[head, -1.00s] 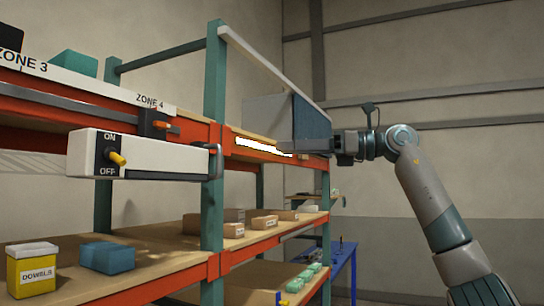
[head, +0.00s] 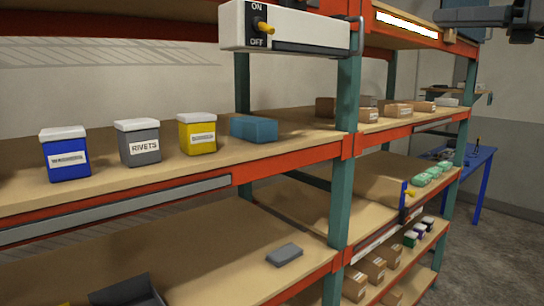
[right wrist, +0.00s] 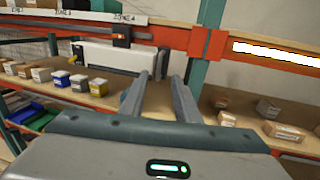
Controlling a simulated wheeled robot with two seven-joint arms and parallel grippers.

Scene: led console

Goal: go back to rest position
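My right gripper (head: 445,17) is at the top right edge of the head view, in front of the upper shelf. In the right wrist view its two fingers (right wrist: 160,88) are apart with nothing between them. The white console box (head: 300,30) hangs under the upper shelf. It has a black ON/OFF plate with a yellow lever (head: 265,27). The box also shows in the right wrist view (right wrist: 112,57), beyond the fingers. A lit white strip (head: 405,23) glows on the orange shelf beam; it also shows in the right wrist view (right wrist: 275,53). My left gripper is not in view.
A blue bin (head: 66,155), a grey RIVETS bin (head: 138,143), a yellow bin (head: 197,134) and a blue box (head: 254,129) stand on the middle shelf. A teal post (head: 343,170) rises in front. Small cartons (head: 390,111) stand to the right. Open floor lies at right.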

